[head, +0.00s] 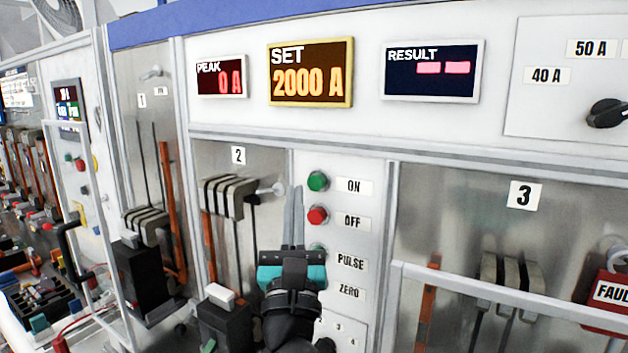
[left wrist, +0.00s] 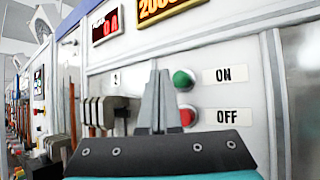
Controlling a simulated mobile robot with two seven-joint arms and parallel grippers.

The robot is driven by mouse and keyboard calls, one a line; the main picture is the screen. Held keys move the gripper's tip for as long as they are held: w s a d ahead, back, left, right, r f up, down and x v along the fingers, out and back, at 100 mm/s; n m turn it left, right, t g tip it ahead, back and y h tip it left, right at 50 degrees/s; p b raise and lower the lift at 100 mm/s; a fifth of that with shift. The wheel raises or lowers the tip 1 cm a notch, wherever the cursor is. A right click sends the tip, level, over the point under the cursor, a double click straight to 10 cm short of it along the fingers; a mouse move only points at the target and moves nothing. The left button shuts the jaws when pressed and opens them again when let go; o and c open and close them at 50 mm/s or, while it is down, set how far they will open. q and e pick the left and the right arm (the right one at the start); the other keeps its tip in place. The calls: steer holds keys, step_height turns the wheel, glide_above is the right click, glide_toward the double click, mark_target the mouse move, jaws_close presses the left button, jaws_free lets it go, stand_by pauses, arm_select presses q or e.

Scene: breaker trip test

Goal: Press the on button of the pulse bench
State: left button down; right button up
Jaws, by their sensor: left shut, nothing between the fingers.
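The pulse bench has a white button panel. The green on button (head: 318,181) sits beside its ON label (head: 353,186); it also shows in the left wrist view (left wrist: 183,79). Below it is the red off button (head: 317,215), then a green button (head: 317,250), partly hidden, beside the PULSE label (head: 351,261). My left gripper (head: 294,190) is shut and empty, its fingertips just left of the on button. In the left wrist view its fingers (left wrist: 155,75) stand left of the green button. I cannot tell whether they touch it. My right gripper is not in view.
Above, the displays read PEAK 0 A (head: 221,76), SET 2000 A (head: 310,72) and RESULT with dashes (head: 433,70). Bay 2 with grey breaker contacts (head: 228,196) lies left of the buttons. A pale rail (head: 500,296) crosses in front of bay 3 at right.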

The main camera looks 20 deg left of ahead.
arm_select(q)
steer(key=s, duration=0.2)
steer(key=shift+s+a, duration=0.2)
steer(key=shift+s, duration=0.2)
stand_by(0.6)
